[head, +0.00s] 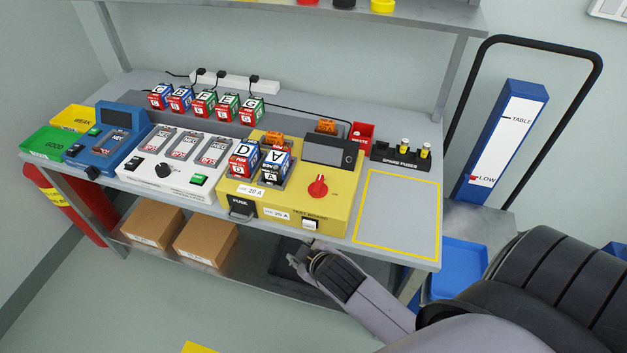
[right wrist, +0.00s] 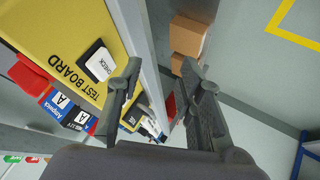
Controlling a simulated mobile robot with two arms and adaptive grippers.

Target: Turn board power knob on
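The red power knob (head: 318,187) sits on the top face of the yellow test board (head: 342,213), with a small label to its right. I cannot make out exactly where the knob points. In the right wrist view a red part (right wrist: 30,75), likely this knob, shows at the left edge beyond the white CHECK button (right wrist: 98,62). My right gripper (head: 303,255) is in front of the table's front edge, below the board, apart from the knob. Its two fingers stand wide apart in the wrist view (right wrist: 161,66) with nothing between them. My left gripper is not in view.
Blocks A (head: 276,167) and D (head: 244,160) stand on the board left of the knob, beside a dark screen unit (head: 330,151). A black FUSE drawer (head: 241,208) is on its front. A yellow-outlined area (head: 398,215) on the right is clear. Cardboard boxes (head: 205,244) lie below.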

